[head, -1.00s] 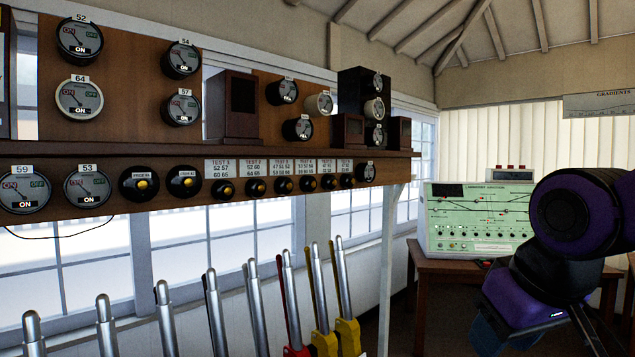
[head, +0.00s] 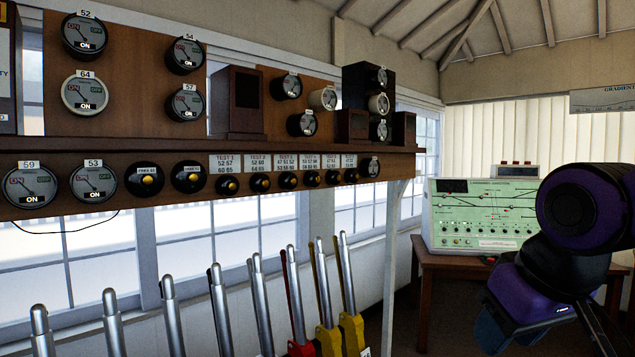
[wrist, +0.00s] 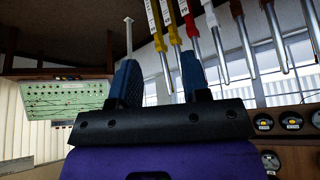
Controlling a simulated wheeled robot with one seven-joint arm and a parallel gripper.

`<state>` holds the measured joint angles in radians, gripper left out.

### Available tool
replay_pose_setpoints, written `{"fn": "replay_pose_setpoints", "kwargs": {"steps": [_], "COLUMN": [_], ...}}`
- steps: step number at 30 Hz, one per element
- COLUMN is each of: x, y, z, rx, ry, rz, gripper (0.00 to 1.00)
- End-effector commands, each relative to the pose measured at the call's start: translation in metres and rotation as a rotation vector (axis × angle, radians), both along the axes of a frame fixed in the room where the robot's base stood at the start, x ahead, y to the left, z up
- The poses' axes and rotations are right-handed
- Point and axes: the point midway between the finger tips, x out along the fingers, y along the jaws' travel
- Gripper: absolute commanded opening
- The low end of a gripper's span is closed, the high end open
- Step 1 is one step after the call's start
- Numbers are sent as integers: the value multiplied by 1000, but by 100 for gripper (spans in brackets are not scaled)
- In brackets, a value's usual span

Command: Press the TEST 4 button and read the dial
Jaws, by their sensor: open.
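A row of black push buttons with numbered TEST labels runs along the lower edge of the wooden instrument shelf in the head view. The lettering is too small to read surely; the fourth button from the left (head: 311,178) sits under the fourth label (head: 309,162). Several round dials, such as dial 53 (head: 93,181) and dial 57 (head: 186,102), show ON.
Tall levers, including a red one (head: 300,349) and yellow ones (head: 351,332), stand below the shelf. A pale green panel (head: 483,211) stands on a wooden table (head: 440,259) at the back. A white post (head: 393,230) supports the shelf's right end.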

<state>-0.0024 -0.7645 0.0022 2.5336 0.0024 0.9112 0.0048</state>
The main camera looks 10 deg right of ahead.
Motion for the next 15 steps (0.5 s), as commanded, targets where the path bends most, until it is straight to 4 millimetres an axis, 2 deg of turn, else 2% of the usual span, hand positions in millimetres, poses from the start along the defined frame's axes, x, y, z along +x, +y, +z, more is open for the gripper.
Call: {"fn": "replay_pose_setpoints", "kwargs": {"steps": [2,3,8,15], "x": [0,0,0,0], "y": [0,0,0,0], "z": [0,0,0,0], "rx": [0,0,0,0], "ry": [0,0,0,0], "rz": [0,0,0,0], "gripper": [43,38,1,0]}}
